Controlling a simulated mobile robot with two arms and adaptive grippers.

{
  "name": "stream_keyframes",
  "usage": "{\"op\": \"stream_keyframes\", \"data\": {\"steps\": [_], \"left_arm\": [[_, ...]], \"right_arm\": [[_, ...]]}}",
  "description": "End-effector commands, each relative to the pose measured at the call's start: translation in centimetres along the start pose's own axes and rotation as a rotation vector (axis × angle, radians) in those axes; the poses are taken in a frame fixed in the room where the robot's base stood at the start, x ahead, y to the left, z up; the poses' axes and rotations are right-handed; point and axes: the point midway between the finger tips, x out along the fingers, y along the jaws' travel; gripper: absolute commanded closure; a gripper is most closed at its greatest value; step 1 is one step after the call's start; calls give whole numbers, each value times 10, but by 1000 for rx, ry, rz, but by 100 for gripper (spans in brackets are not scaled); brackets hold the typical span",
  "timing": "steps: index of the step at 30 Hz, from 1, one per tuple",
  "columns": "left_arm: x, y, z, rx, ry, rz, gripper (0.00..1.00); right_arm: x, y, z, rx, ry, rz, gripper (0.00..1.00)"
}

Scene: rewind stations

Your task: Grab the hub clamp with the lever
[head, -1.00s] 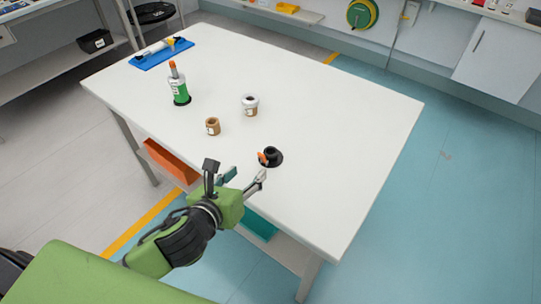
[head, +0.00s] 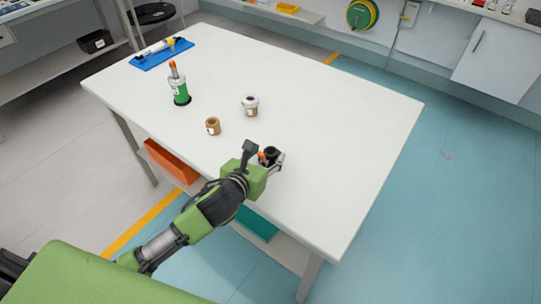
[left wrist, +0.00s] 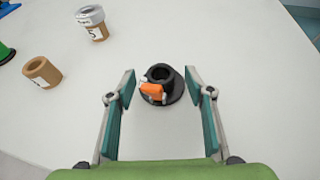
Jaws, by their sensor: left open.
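The hub clamp (head: 271,154) is a small black cylinder on a round black base with an orange lever, standing on the white table near its front edge. In the left wrist view the hub clamp (left wrist: 163,77) sits just beyond and between the fingertips, its orange lever (left wrist: 152,90) facing my gripper. My left gripper (head: 267,166) is open and low at the clamp, partly hiding it in the head view. In the left wrist view the left gripper's fingers (left wrist: 160,85) stand apart on both sides, with nothing held. My right gripper is not in view.
The table's right side is clear. An orange bin (head: 170,161) sits below.

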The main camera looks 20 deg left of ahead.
Motion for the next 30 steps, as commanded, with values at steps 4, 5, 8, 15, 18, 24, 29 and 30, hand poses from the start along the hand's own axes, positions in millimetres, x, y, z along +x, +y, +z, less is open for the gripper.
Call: {"op": "stream_keyframes", "data": {"steps": [4,5,8,15,18,24,29,30], "left_arm": [[22,-1,0,-3,0,0,52],[24,-1,-1,-3,1,0,52],[28,-1,-1,-1,0,-1,52],[28,-1,-1,0,0,-1,62],[28,-1,-1,0,0,-1,88],[28,-1,0,0,-1,-1,98],[28,-1,1,0,-2,-1,98],[27,-1,2,0,-2,-1,98]], "right_arm": [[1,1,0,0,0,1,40],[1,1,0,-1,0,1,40],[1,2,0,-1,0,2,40],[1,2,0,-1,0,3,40],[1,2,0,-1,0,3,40],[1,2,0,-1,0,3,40],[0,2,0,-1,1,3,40],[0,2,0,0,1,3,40]]}}
